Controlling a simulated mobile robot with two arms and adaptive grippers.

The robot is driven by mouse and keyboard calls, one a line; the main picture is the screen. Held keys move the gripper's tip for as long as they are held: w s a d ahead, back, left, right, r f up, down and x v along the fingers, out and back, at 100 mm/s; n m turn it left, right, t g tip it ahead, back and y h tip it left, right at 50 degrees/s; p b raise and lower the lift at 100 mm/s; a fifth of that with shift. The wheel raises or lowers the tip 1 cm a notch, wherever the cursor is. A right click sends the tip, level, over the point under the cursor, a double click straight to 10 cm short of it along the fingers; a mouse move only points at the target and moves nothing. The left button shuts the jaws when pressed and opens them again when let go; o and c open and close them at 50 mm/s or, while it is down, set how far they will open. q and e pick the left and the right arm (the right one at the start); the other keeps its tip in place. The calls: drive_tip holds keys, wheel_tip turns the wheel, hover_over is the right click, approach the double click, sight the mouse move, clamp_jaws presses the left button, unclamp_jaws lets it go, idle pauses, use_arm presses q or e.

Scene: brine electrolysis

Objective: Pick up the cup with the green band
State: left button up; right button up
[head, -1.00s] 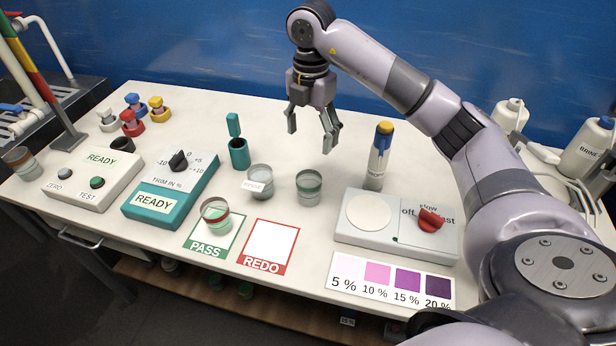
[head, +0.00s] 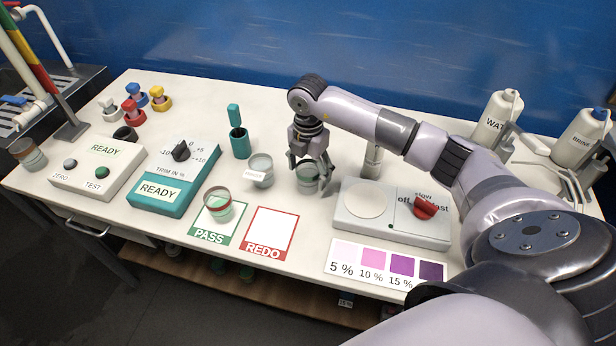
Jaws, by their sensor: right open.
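The cup with the green band (head: 307,186) stands on the white bench, right of the cup with a white label (head: 260,172). My right gripper (head: 310,174) is open and comes down from above, with its fingers at the sides of this cup and hiding part of it. I cannot tell whether the fingers touch the cup. My left gripper is not in view.
A cup with a red band (head: 217,206) stands on the green PASS card (head: 207,238). The REDO card (head: 270,232) is empty. A grey stirrer unit (head: 385,229) with a red knob is close on the right. A marker-like bottle (head: 372,163) is partly hidden behind my arm.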

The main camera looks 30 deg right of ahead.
drive_tip(key=shift+f, duration=1.45)
drive_tip(key=shift+c, duration=0.3)
drive_tip(key=c, duration=1.3)
